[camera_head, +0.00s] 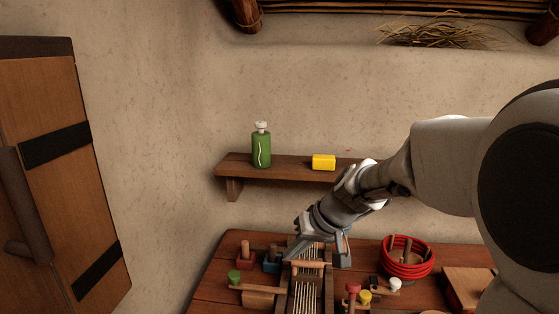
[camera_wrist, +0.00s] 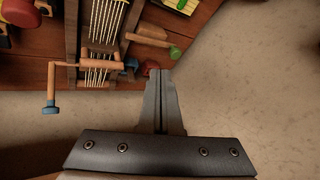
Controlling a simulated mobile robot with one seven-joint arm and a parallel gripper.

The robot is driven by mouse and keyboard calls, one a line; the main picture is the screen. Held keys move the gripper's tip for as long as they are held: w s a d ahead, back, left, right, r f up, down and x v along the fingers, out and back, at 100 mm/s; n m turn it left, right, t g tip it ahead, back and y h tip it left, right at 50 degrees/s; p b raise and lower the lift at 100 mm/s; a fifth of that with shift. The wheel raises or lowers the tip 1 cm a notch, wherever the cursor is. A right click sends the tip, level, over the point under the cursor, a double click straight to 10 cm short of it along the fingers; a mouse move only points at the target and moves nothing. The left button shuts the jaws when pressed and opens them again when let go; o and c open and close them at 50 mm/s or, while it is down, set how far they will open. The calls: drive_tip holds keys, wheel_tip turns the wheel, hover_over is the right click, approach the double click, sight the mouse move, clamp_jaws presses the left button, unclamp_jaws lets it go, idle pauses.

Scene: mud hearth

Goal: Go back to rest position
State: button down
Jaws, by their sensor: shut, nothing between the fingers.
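My gripper shows in the wrist view (camera_wrist: 159,75) with its two slim fingers together and nothing between them. In the wrist view its fingertips appear beside the wooden string frame, over the edge of the brown table (camera_wrist: 105,102). In the head view the grey hand (camera_head: 322,222) is at the end of my arm, low over the back of the table; its fingertips are hard to make out there. The wooden frame with pale strings (camera_head: 305,295) lies below the hand and is partly covered by it. I cannot tell whether they touch.
A wall shelf (camera_head: 290,174) behind my arm holds a green bottle (camera_head: 261,150) and a yellow block (camera_head: 323,162). Red coiled cord (camera_head: 408,268), coloured pegs and a wooden box (camera_head: 468,284) crowd the table. A wooden door (camera_head: 55,170) stands left. Bare wall lies above the shelf.

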drive_tip(key=s+d+r+m+h+p, duration=0.1)
drive_tip(key=s+d+r, duration=0.3)
drive_tip(key=s, duration=0.7)
drive_tip(key=s+d+r+m+t+h+p, duration=0.1)
drive_tip(key=s+d+r+h+p, duration=0.1)
drive_tip(key=s+d+r+h, duration=0.2)
drive_tip(key=s+d+r, duration=0.1)
drive_tip(key=s+d, duration=0.2)
drive_tip(key=s, duration=0.5)
drive_tip(key=shift+p, duration=0.35)
drive_tip(key=c, duration=1.5)
unclamp_jaws()
drive_tip(key=shift+r, duration=0.1)
drive_tip(key=shift+c, duration=0.2)
